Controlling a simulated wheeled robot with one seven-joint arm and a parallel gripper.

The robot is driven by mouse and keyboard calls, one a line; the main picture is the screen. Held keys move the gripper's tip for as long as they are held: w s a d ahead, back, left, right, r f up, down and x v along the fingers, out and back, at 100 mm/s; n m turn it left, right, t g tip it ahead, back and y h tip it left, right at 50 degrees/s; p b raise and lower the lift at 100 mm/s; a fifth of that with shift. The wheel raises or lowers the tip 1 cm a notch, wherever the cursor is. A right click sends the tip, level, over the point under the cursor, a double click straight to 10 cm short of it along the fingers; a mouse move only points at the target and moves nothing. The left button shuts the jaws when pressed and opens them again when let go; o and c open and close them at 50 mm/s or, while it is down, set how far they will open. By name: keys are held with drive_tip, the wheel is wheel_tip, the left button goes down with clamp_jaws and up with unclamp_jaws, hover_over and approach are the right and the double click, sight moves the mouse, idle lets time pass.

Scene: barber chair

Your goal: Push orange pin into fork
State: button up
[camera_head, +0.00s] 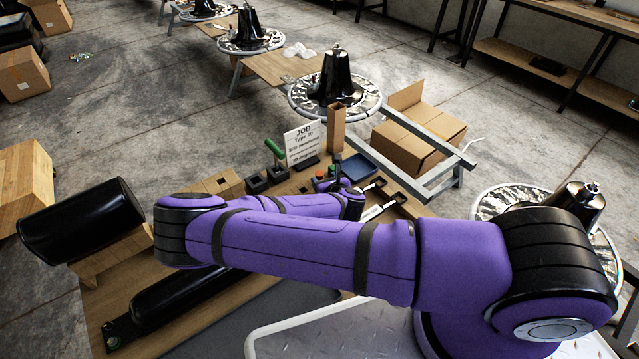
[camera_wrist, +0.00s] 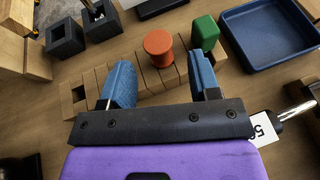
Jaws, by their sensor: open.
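The orange pin (camera_wrist: 158,44) has a round flat head and stands at a notched row of wooden blocks (camera_wrist: 150,78) on the wooden tabletop. It also shows small in the head view (camera_head: 321,172). My gripper (camera_wrist: 161,62) is open with blue fingers, one to each side of the pin's line in the wrist view. Nothing is held between them. I cannot tell whether the fingers are level with the pin or above it. My purple arm covers part of the bench in the head view. I cannot make out the fork with certainty.
A green pin (camera_wrist: 205,32) stands close to the right finger. A blue tray (camera_wrist: 306,48) lies at the upper right. Dark square holders (camera_wrist: 64,38) stand at the left. A labelled tool with a metal shaft (camera_wrist: 298,109) lies at the right.

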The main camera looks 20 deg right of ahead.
drive_tip(key=shift+x, duration=1.4)
drive_tip(key=shift+c, duration=0.5)
drive_tip(key=c, duration=0.9)
drive_tip(key=shift+r, duration=0.15)
